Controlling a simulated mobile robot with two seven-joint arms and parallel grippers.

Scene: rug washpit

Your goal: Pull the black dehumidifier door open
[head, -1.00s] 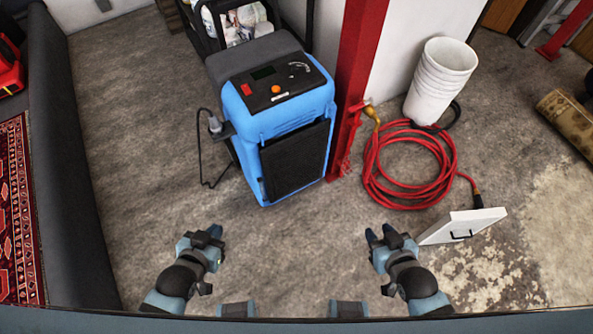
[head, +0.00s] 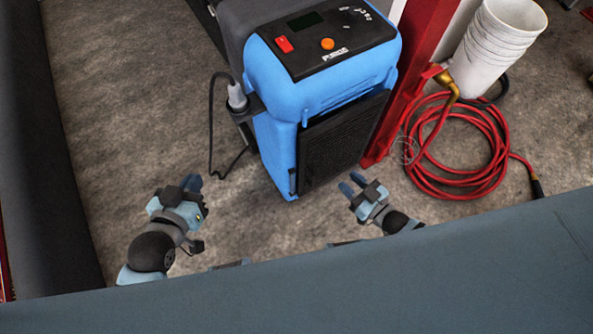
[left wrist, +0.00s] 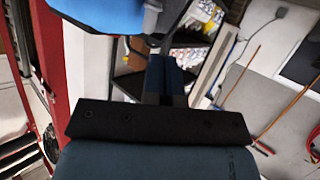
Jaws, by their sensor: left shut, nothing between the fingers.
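The blue dehumidifier (head: 275,110) stands upright on the floor in the head view. Its black door (head: 342,145) is a dark, grille-like panel on the front face and looks closed against the body. A small dark upright part (head: 292,182) shows at the door's lower left edge. My left gripper (head: 191,183) is shut and empty, in front of the dehumidifier and to its left, apart from it. Its fingers also show in the left wrist view (left wrist: 165,75). My right gripper (head: 351,184) is in front of the door's lower right, touching nothing visible; its finger gap is unclear.
A red post (head: 412,75) stands close to the dehumidifier's right side. A coiled red hose (head: 460,185) and stacked white buckets (head: 500,42) are further right. Floor at the left is clear.

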